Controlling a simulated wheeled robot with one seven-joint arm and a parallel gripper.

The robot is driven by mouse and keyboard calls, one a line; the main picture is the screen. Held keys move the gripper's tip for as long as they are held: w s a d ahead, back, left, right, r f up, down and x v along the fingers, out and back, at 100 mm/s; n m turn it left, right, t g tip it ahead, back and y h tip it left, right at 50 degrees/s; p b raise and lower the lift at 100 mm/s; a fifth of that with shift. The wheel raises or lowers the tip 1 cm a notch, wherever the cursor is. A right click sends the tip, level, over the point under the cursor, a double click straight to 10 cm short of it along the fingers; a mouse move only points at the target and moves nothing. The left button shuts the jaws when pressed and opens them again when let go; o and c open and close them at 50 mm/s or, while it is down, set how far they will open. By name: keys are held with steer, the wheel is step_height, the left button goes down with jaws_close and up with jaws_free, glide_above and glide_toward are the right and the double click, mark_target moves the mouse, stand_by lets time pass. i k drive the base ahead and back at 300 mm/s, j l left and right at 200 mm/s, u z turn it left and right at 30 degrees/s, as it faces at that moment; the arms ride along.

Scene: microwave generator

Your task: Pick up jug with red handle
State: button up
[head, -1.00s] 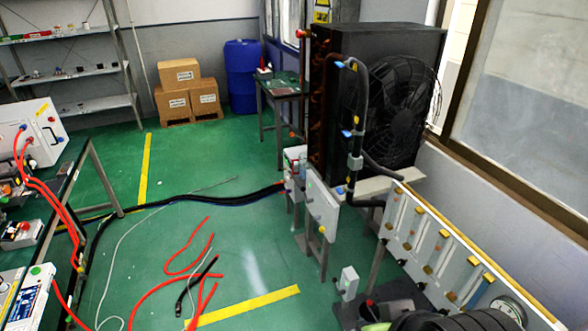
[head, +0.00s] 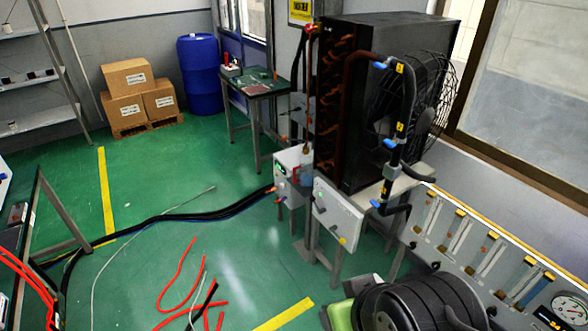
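A small item with red on top (head: 231,65) stands on the small green-topped table (head: 257,84) at the back. It is too small to tell what it is.
A large black fan unit (head: 345,110) stands at right, with a gauge panel (head: 470,250) in front. Cardboard boxes (head: 126,77) and a blue barrel (head: 200,75) stand at the back. Black cables (head: 190,216) and red hoses (head: 178,280) lie on the otherwise open green floor.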

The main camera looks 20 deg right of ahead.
mark_target(306, 171)
steer(key=i+j, duration=0.2)
steer(key=i, duration=0.3)
steer(key=i+j, duration=0.2)
steer(key=i, duration=0.3)
steer(key=i+j+z, duration=0.1)
steer(key=i, duration=0.4)
steer(key=i+j, duration=0.35)
steer(key=i, duration=0.15)
steer(key=i+z, duration=0.1)
steer(key=i, duration=1)
